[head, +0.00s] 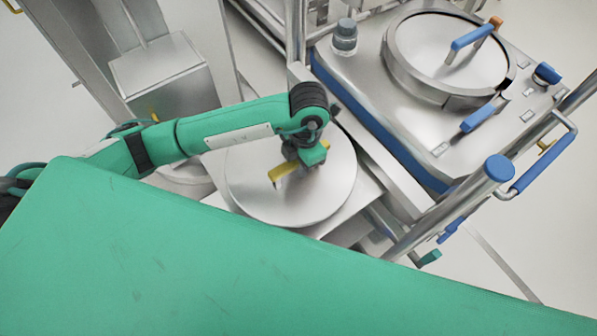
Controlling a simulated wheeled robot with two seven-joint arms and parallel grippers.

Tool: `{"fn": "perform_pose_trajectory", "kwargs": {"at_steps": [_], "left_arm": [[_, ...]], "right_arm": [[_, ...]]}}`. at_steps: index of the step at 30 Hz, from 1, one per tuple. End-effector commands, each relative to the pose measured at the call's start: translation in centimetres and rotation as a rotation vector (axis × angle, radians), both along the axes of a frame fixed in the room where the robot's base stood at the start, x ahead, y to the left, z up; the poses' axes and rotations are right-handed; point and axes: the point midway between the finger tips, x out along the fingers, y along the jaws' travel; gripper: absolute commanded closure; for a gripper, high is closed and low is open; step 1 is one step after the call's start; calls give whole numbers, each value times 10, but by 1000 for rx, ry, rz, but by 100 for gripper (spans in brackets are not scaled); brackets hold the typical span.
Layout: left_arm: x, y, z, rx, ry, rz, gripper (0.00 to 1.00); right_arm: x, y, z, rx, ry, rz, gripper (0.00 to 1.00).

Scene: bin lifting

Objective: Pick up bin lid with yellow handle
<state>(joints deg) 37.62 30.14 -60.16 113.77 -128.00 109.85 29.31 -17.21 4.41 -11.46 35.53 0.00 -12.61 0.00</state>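The bin lid (260,203) is a round, flat metal disc in the middle of the head view. Its yellow handle (288,173) stands up near the lid's centre. My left arm comes in from the left, and my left gripper (301,168) is over the lid, right at the handle. The arm hides part of the lid's upper left. The fingers are small and partly hidden by the wrist, so I cannot tell whether they are closed on the handle. My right gripper is not in view.
A steel machine (365,75) with a round hatch (440,50) and blue handles stands at upper right. A metal rail post (450,205) with a blue cap stands right of the lid. A grey metal box (160,75) is at upper left. My green body fills the bottom.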

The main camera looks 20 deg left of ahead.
Motion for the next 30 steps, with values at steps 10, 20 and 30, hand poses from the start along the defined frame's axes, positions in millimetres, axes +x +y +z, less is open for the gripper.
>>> {"fn": "perform_pose_trajectory", "kwargs": {"at_steps": [10,20,30], "left_arm": [[0,0,0,0,0,0,100],[0,0,0,0,0,1,100],[0,0,0,1,-1,1,100]], "right_arm": [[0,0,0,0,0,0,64],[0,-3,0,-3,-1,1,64],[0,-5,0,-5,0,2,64]]}}
